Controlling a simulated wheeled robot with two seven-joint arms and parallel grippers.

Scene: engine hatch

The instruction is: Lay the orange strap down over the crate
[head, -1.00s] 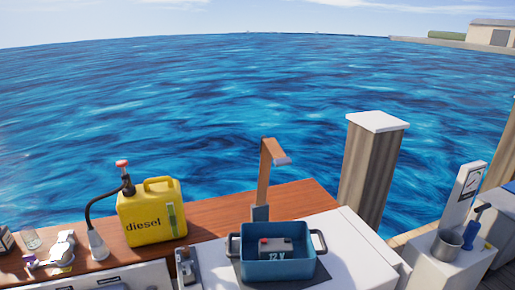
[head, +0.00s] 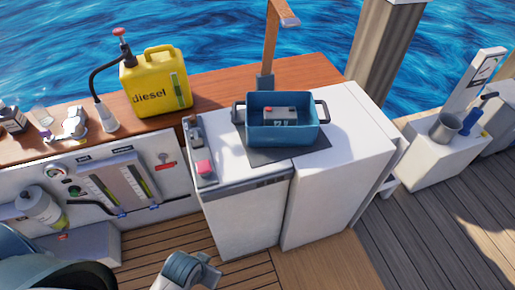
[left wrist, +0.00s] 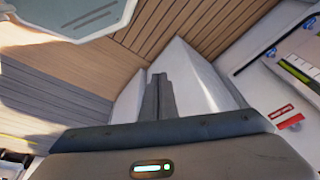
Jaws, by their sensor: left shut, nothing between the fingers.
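The orange strap (head: 270,48) stands upright behind the crate, rising from a grey mount (head: 264,82) on the wooden ledge. Its top bends over to the right and ends in a grey tip (head: 290,20). The blue crate (head: 284,137) has dark handles at both ends and holds a 12 V battery (head: 280,112). The strap is not across the crate. My left gripper (left wrist: 158,80) is shut and empty in the left wrist view, with the deck and a white cabinet beyond it. Neither strap nor crate is recognizable there. My right gripper is not in view.
The crate sits on a dark mat (head: 262,158) on a white cabinet (head: 352,140). A yellow diesel can (head: 155,85) stands to the left. A small panel with a red switch (head: 204,168) lies left of the crate. A wooden post (head: 385,60) rises behind right.

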